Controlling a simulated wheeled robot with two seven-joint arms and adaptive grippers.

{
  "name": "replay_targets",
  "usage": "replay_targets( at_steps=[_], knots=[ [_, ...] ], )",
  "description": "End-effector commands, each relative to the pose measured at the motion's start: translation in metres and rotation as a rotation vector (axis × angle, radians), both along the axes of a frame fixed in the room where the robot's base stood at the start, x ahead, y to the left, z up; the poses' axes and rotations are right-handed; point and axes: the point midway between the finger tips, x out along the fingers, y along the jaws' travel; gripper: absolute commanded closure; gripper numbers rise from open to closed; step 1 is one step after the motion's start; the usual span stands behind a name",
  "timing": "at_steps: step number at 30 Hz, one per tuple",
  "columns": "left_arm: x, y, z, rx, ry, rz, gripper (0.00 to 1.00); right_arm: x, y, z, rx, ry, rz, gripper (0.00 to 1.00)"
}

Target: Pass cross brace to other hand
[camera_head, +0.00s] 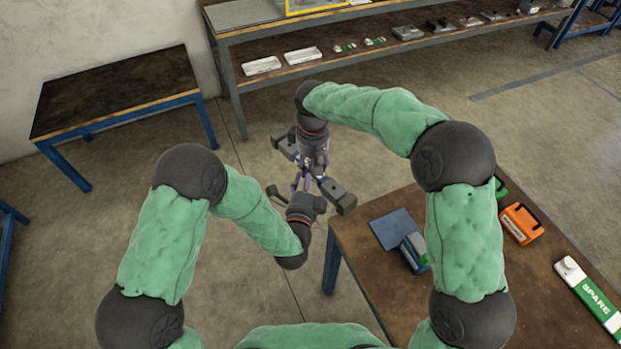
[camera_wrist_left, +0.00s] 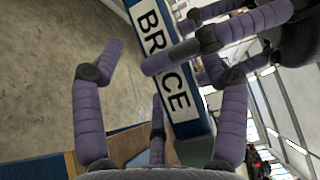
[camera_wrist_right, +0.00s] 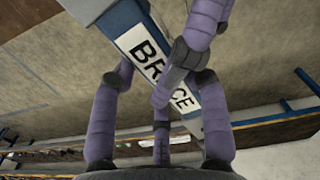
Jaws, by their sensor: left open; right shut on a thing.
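The cross brace is a bar with a blue edge and a white face lettered BRACE. It runs diagonally through the left wrist view (camera_wrist_left: 178,98) and the right wrist view (camera_wrist_right: 143,52). My right gripper (camera_head: 313,163) is shut on it, its purple fingers on either side of the bar. My left gripper (camera_head: 302,184) is open just below the right one, its spread fingers close around the bar, which lies nearer one finger. The right gripper's fingers cross over the bar in the left wrist view. In the head view, the grippers partly hide the brace.
A brown worktable (camera_head: 375,272) at right holds a blue pad (camera_head: 397,229), an orange case (camera_head: 521,223) and a green-and-white SPARE box (camera_head: 592,295). A shelf (camera_head: 232,78) with small parts stands at the back, an empty blue-legged table (camera_head: 115,90) at left. The floor under the grippers is clear.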

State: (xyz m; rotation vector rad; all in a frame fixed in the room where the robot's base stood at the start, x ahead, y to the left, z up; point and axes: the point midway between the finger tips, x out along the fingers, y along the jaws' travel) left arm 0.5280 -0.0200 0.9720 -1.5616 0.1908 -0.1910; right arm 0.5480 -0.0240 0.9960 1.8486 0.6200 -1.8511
Motion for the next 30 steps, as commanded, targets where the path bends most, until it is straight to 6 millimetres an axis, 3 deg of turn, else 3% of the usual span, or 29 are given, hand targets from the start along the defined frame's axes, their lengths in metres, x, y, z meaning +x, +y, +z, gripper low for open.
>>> replay_targets(
  at_steps=[2, 3, 9, 11, 12, 15, 25, 30],
  knots=[
    [0.000, 0.000, 0.000, 0.000, 0.000, 0.000, 0.26, 0.000, 0.000, 0.001, 0.001, -0.002, 0.000, 1.00],
    [0.000, 0.000, 0.000, 0.000, 0.000, 0.000, 0.32, 0.000, 0.000, 0.001, 0.001, -0.002, 0.000, 1.00],
    [0.000, 0.000, 0.000, 0.000, 0.002, 0.000, 0.88, 0.000, 0.000, 0.001, 0.001, -0.002, 0.000, 1.00],
    [-0.001, 0.000, -0.001, 0.001, 0.003, 0.000, 1.00, 0.000, 0.000, 0.001, 0.001, -0.002, 0.000, 1.00],
    [0.000, 0.000, 0.000, 0.000, 0.001, 0.001, 1.00, 0.000, 0.000, 0.001, 0.001, -0.002, 0.000, 0.52],
    [0.000, 0.000, 0.000, 0.000, 0.001, 0.000, 1.00, 0.000, 0.000, 0.002, 0.001, -0.002, -0.001, 0.28],
    [0.000, 0.000, 0.001, 0.000, -0.002, 0.001, 1.00, 0.000, 0.000, 0.001, 0.001, -0.001, 0.000, 0.28],
    [0.000, 0.000, 0.001, 0.000, -0.002, 0.001, 1.00, 0.001, 0.000, 0.014, 0.001, -0.003, -0.001, 0.28]
  ],
)
